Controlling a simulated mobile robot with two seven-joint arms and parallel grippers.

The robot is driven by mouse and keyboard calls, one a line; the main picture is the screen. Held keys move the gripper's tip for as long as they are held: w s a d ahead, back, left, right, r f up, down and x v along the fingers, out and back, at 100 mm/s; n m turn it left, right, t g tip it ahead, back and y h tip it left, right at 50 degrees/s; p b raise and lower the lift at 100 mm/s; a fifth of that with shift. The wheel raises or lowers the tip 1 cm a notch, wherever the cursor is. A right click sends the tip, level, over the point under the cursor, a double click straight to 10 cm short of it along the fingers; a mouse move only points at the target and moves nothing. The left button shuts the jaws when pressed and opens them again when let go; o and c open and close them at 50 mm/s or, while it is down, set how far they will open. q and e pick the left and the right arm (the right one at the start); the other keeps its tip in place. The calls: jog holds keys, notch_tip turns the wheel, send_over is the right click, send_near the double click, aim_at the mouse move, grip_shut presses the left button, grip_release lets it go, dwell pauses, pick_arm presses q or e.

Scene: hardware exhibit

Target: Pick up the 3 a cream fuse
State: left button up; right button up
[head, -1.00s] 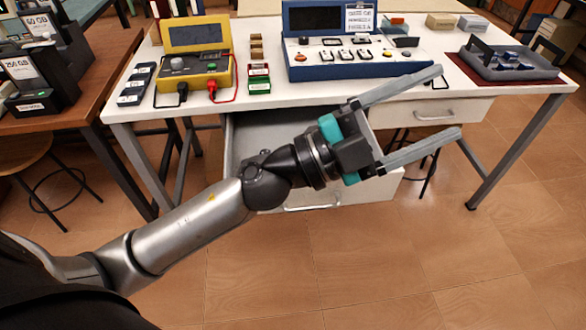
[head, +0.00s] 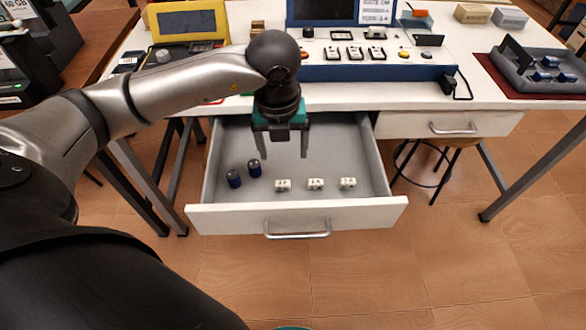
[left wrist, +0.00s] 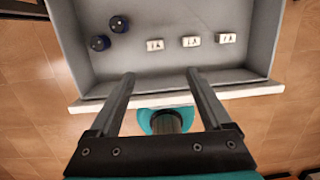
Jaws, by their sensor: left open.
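Three small cream fuses lie in a row in the open grey drawer (head: 225,150): a left one (head: 283,185), a middle one (head: 316,184) and a right one (head: 348,183). Each has a dark marking too small to read surely. They also show in the left wrist view as left (left wrist: 155,45), middle (left wrist: 191,41) and right (left wrist: 227,38). My left gripper (head: 281,149) is open and empty, pointing down over the drawer behind the fuse row. Its spread fingers (left wrist: 160,73) show apart from the fuses in the left wrist view. My right gripper is not in view.
Two dark blue cylinders (head: 254,168) stand left of the fuses in the drawer. The drawer front (head: 230,218) and side walls bound the space. The white tabletop (head: 425,93) above holds a blue panel (head: 330,73), a yellow device (head: 188,24) and a grey tray (head: 540,88).

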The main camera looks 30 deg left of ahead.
pick_arm(q)
notch_tip(320, 180, down, 3)
jog(key=a+b, duration=0.1)
jog(key=b, duration=0.2)
send_over(283, 183)
jog(key=s, duration=0.1)
notch_tip(283, 183, down, 5)
jog(key=shift+w+d+f+b, duration=0.15)
jog(key=shift+f+b, duration=0.15)
jog(key=shift+f, duration=0.65)
jog(key=shift+w+a+f+b, duration=0.1)
jog(key=shift+f+b, duration=0.2)
jog(key=shift+f, duration=0.65)
notch_tip(283, 183, down, 2)
jog(key=shift+w+f+b, duration=0.1)
jog(key=shift+f+b, duration=0.05)
jog(key=shift+b, duration=0.35)
jog(key=shift+w+f, duration=0.1)
jog(key=shift+f, duration=0.3)
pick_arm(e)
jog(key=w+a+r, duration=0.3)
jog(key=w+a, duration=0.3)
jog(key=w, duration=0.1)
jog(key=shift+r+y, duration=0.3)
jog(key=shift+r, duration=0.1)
pick_arm(q)
jog(key=shift+c, duration=0.4)
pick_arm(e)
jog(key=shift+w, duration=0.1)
